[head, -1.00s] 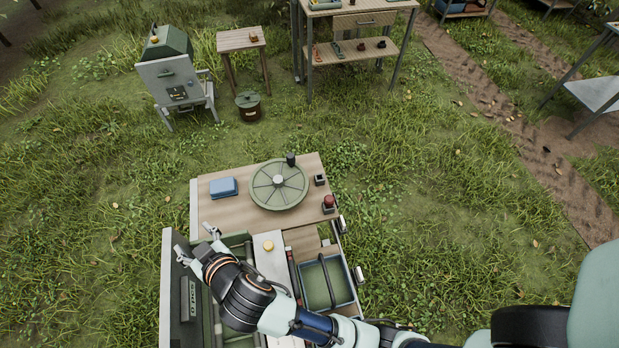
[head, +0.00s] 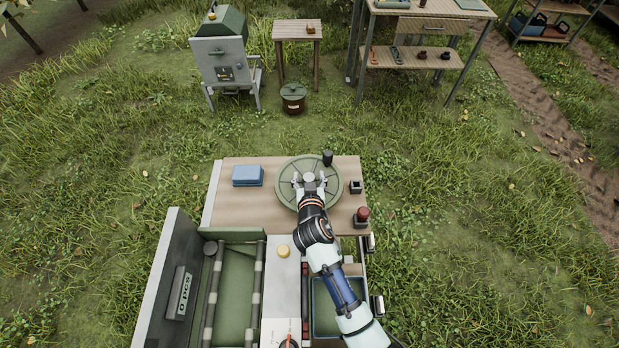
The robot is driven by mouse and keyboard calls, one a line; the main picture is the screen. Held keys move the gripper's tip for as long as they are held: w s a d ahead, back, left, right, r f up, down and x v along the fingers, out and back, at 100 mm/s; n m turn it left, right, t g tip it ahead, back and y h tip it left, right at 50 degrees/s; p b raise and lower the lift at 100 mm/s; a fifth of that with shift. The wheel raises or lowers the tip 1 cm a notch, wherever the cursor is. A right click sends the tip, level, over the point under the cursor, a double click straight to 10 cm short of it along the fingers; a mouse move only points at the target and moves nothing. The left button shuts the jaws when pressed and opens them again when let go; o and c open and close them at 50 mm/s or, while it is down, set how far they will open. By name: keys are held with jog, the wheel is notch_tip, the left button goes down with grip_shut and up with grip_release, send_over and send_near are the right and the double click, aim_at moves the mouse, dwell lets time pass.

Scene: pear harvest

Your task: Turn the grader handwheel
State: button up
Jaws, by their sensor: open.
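The grader handwheel (head: 336,193) is a round green wheel lying flat on the wooden top of the grader. A dark upright knob (head: 327,157) stands on its far rim, right of centre. My gripper (head: 309,178) is over the middle of the wheel, with its two fingers spread open on either side of the pale hub (head: 309,177). I cannot tell whether the fingers touch the wheel. My wrist and forearm hide the near part of the wheel.
On the wooden top (head: 235,215) are a blue box (head: 248,176) at left, a small dark block (head: 355,187) and a red button (head: 362,213) at right. Grass surrounds the grader.

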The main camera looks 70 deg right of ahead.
jog(key=shift+w+d+f, duration=0.1)
jog(key=shift+w+d, duration=0.05)
jog(key=shift+d, duration=0.15)
jog(key=shift+c, duration=0.2)
